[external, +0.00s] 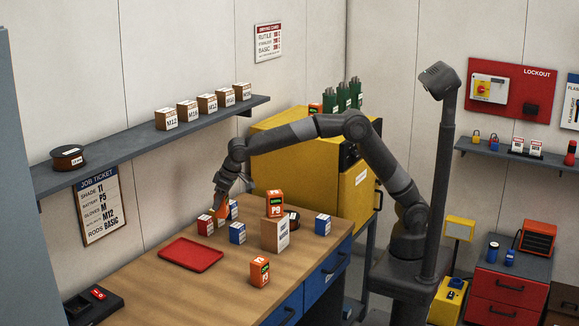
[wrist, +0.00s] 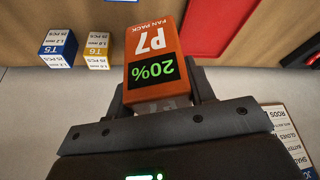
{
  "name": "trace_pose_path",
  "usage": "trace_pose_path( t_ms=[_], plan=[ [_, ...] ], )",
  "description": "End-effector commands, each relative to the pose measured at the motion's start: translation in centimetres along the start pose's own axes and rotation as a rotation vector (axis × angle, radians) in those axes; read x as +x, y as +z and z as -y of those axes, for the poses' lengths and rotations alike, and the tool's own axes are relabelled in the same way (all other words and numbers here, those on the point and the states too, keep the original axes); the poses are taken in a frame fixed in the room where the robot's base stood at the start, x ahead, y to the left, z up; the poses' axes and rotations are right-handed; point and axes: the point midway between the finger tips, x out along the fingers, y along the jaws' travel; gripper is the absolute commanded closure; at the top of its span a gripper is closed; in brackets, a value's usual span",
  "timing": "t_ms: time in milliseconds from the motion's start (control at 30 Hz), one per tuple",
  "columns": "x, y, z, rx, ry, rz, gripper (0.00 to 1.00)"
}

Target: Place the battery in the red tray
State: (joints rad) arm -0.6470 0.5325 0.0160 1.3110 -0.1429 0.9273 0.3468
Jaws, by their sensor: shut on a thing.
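My gripper (external: 221,204) is shut on an orange battery (external: 217,213) above the back of the wooden table. In the wrist view the battery (wrist: 152,52) sits between the two fingers (wrist: 158,97) and reads "P7 FAN PACK" with a green "20%" display. The red tray (external: 191,254) lies flat and empty on the table, in front and to the left of my gripper. Part of the tray (wrist: 207,25) shows at the top right of the wrist view.
Another blue box (external: 322,225) is further right. The cardboard box (external: 275,236) stands mid-table. The job ticket (external: 99,205) on the wall lists battery P5. A shelf (external: 140,145) runs above the table.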

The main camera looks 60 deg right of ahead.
Motion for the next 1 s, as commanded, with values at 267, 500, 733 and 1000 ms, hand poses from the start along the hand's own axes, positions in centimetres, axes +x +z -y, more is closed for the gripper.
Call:
trace_pose_path(
  t_ms=[267, 500, 733, 1000],
  plan=[
    [2.2, -0.3, 2.8, -0.021, -0.008, -0.002, 0.84],
    [5.6, -0.2, 8.0, -0.019, -0.008, -0.004, 0.84],
    [7.2, -0.1, 10.7, -0.015, -0.007, -0.005, 0.84],
    [9.7, 0.9, 10.8, -0.016, -0.005, -0.002, 0.84]
  ],
)
